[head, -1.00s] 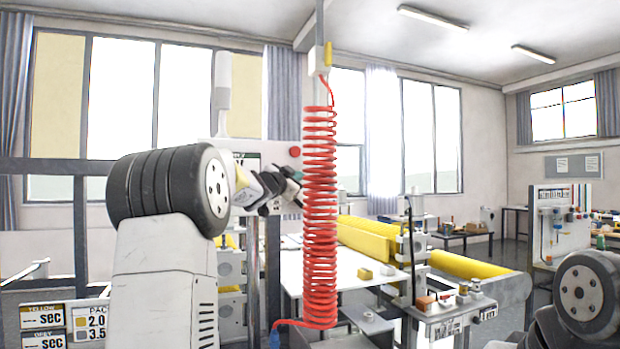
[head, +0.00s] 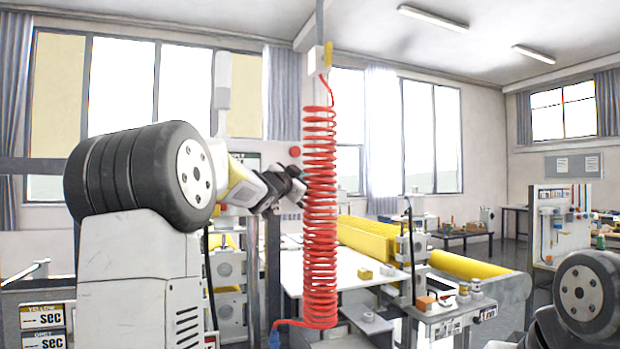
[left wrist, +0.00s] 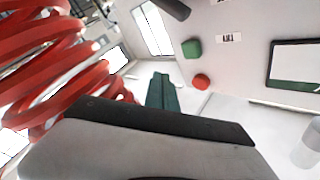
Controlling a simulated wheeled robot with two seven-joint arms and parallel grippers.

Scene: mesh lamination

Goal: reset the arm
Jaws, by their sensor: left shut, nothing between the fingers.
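My left arm rises at the left of the head view. Its black and white wrist ends in my left gripper (head: 290,188), at the left side of the red coiled hose (head: 319,215). The fingertips are hard to make out there and seem partly hidden by the coil. In the left wrist view the gripper's dark green fingers (left wrist: 163,92) appear together, shut and empty, beyond the black and grey wrist body. The red coil also fills the upper left of that view (left wrist: 50,62). My right arm shows only as a link at the lower right; its gripper is out of view.
A machine with a red button (head: 295,151) stands behind the wrist; the button also shows in the wrist view (left wrist: 201,81). A white table (head: 345,262) and yellow rolls (head: 370,240) lie beyond the coil. A small station (head: 450,308) stands right of it.

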